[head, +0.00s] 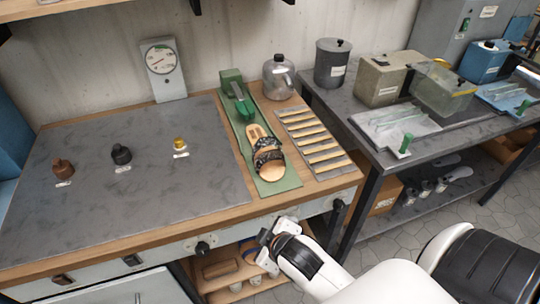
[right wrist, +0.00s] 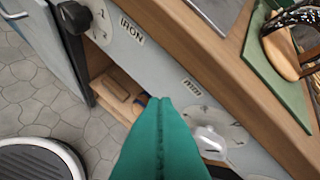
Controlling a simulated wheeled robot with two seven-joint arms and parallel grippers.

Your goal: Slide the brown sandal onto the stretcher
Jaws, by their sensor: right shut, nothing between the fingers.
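A sandal with a tan-brown sole and dark patterned straps (head: 268,158) lies on a long green board (head: 285,185) on the wooden bench. A green block-like fixture (head: 232,90), which may be the stretcher, stands at the board's far end, beyond the sandal. The sandal (right wrist: 285,52) also shows partly at the upper right of the right wrist view. My right gripper (head: 266,244) is below and in front of the bench's front edge, apart from the sandal. Its green fingers (right wrist: 158,102) are shut and empty. My left gripper is not in view.
A slatted rack (head: 315,145) lies right of the board. The bench's front panel (right wrist: 140,45) with knobs is close to my right gripper. The grey mat (head: 130,205) is mostly clear.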

